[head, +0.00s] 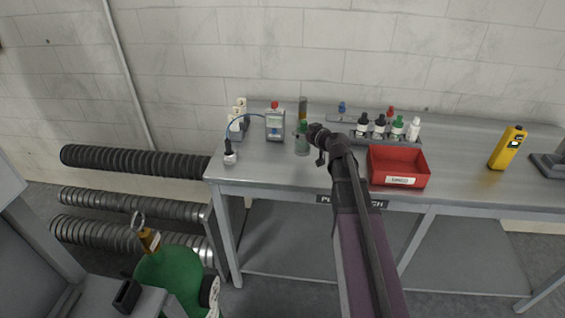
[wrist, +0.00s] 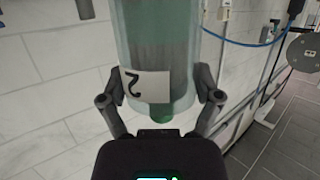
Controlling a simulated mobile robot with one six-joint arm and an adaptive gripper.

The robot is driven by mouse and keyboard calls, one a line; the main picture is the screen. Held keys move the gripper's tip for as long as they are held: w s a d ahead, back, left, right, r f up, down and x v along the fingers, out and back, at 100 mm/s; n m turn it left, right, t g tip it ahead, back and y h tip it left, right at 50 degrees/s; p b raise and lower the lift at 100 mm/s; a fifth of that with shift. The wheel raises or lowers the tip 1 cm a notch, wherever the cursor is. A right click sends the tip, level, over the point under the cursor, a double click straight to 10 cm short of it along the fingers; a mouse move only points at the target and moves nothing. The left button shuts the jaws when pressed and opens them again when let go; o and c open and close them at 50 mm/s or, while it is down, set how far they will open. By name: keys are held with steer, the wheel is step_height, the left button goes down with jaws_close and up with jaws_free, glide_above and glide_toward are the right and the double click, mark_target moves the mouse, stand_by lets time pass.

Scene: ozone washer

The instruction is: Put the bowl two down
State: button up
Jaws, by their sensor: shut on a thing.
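Bowl two (wrist: 158,50) is a clear, greenish cylinder with a white label marked 2, upside down in the wrist view. My gripper (wrist: 160,99) is shut on it, one finger on each side. In the head view my gripper (head: 311,134) reaches over the bench from the front, and the bowl (head: 302,146) shows just left of its tip, with a green part at its top. I cannot tell whether the bowl's base touches the bench top. The fingers partly hide the bowl's sides.
The grey bench (head: 465,150) carries a grey meter (head: 275,125) left of the bowl and a dark-topped tube (head: 303,106) behind. Several dropper bottles (head: 380,126), a red bin (head: 398,168) and a yellow handheld device (head: 507,148) stand to the right.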

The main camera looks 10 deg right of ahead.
steer(key=s+a+n+g+y, duration=0.1)
steer(key=s+a+n+y, duration=0.1)
steer(key=s+a, duration=0.2)
steer(key=s+a+n+g+y, duration=0.1)
steer(key=s+a, duration=0.4)
steer(key=s, duration=0.5)
steer(key=shift+n+y, duration=0.4)
steer(key=shift+y, duration=0.1)
steer(key=w+d+f+b, duration=0.1)
steer(key=w, duration=1.3)
steer(key=shift+w+d+f, duration=0.15)
steer(key=shift+w+d, duration=0.1)
steer(key=shift+d, duration=0.05)
steer(key=f+b, duration=0.2)
steer(key=w+f+b, duration=0.1)
steer(key=b, duration=0.1)
steer(key=shift+w+d+f, duration=0.1)
steer(key=shift+f, duration=0.25)
